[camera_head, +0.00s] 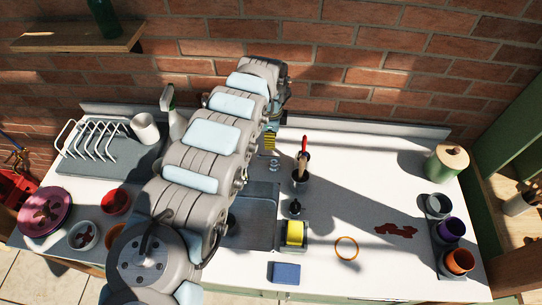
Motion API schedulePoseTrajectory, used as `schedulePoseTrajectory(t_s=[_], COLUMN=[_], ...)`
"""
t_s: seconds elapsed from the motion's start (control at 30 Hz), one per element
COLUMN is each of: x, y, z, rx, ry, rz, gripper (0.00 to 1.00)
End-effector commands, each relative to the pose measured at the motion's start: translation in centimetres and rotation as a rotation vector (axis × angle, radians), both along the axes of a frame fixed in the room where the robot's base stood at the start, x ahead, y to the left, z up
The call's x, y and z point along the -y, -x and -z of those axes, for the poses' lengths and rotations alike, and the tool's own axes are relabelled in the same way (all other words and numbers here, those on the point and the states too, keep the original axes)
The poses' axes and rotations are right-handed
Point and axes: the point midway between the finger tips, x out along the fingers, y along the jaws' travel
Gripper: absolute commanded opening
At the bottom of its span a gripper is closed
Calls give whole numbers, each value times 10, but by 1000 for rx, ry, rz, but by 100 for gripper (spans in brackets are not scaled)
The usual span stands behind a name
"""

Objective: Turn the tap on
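The grey sink basin (252,226) is set in the white counter, partly covered by my arm. A small metal fitting (274,165) stands at the back edge of the sink; it may belong to the tap, but I cannot tell. The tap's spout and handle cannot be made out, and my arm covers much of that area. My gripper (273,120) is at the far end of the arm, near the brick wall behind the sink. Its fingers are mostly hidden by the arm, so whether they are open or shut does not show.
A dish rack (92,146), white cup (145,128) and spray bottle (176,124) stand left of my arm. A holder with a red-handled brush (301,170), a yellow sponge (295,233) and blue sponge (286,272) are right of the sink.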

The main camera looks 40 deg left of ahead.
Motion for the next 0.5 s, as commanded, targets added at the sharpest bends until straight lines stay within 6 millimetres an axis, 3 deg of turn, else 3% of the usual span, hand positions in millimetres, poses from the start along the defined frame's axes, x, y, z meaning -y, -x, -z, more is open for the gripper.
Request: schedulePoseTrajectory(t_s=[0.5], x=[1], y=[-1], z=[61], rx=[2], ry=[1], rz=[1], gripper=[36])
